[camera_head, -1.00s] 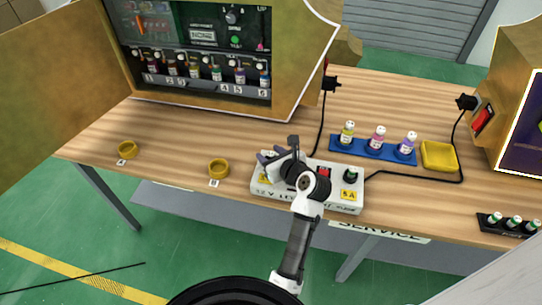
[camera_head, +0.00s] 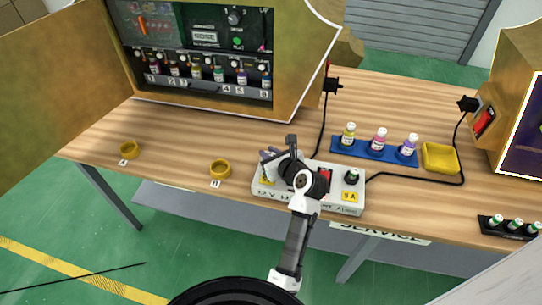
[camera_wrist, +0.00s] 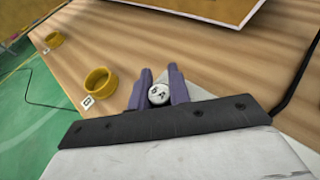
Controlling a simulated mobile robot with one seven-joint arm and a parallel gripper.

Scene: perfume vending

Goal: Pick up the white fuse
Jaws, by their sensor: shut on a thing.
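In the wrist view, the white fuse (camera_wrist: 158,94) shows as a round white top with dark lettering. It sits between the two purple-grey fingers of my gripper (camera_wrist: 159,88), which are shut on it. In the head view, my gripper (camera_head: 268,154) is over the left end of the white fuse box (camera_head: 265,193) at the table's front edge. The fuse cannot be made out there. Whether its lower end is clear of the box is hidden.
Two yellow rings (camera_head: 220,170) (camera_head: 129,150) lie to the left. A blue rack (camera_head: 345,155) with three bottles, a yellow tray (camera_head: 440,168) and a black rack (camera_head: 490,228) with green-topped pieces are to the right. Black cables cross the table.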

